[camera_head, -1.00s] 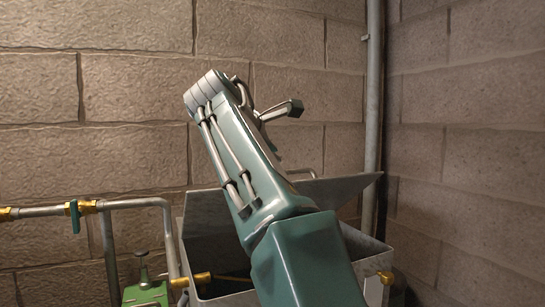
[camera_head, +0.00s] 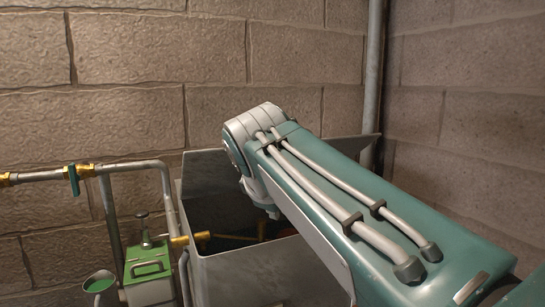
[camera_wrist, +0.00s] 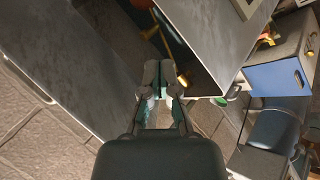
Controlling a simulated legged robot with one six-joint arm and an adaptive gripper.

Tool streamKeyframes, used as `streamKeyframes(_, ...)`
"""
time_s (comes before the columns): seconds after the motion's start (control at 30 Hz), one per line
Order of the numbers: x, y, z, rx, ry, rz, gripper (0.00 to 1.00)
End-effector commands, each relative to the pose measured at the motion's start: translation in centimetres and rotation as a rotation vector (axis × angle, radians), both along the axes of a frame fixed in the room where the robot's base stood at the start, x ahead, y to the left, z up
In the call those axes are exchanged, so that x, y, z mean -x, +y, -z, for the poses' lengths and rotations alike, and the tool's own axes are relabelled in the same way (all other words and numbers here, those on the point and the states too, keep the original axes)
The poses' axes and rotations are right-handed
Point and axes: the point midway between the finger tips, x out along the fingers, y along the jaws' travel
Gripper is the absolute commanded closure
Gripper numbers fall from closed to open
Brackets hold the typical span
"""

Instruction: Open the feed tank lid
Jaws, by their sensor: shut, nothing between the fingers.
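The feed tank (camera_head: 235,265) is an open-topped grey metal box in the head view, partly hidden by my arm. Its lid (camera_head: 205,165) stands raised along the tank's back edge, with the opening uncovered. In the wrist view, the lid (camera_wrist: 75,70) is the large grey panel at left with a handle (camera_wrist: 28,82). My gripper (camera_wrist: 158,68) is shut and empty near the lid panel. The head view does not show it behind my arm.
A pipe with a teal-handled valve (camera_head: 73,180) runs left of the tank. A green box (camera_head: 148,262) stands at the tank's lower left. Block walls are close behind and right. The wrist view shows a blue-and-grey box (camera_wrist: 278,75) at right.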

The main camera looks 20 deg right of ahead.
Motion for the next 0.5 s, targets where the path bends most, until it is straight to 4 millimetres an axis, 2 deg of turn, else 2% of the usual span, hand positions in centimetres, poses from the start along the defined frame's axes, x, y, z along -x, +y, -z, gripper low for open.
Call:
streamKeyframes(0.3,6.0,1.5,7.9,-0.260,-0.009,0.157,1.00)
streamKeyframes(0.5,9.9,2.0,13.5,-0.360,0.019,0.255,1.00)
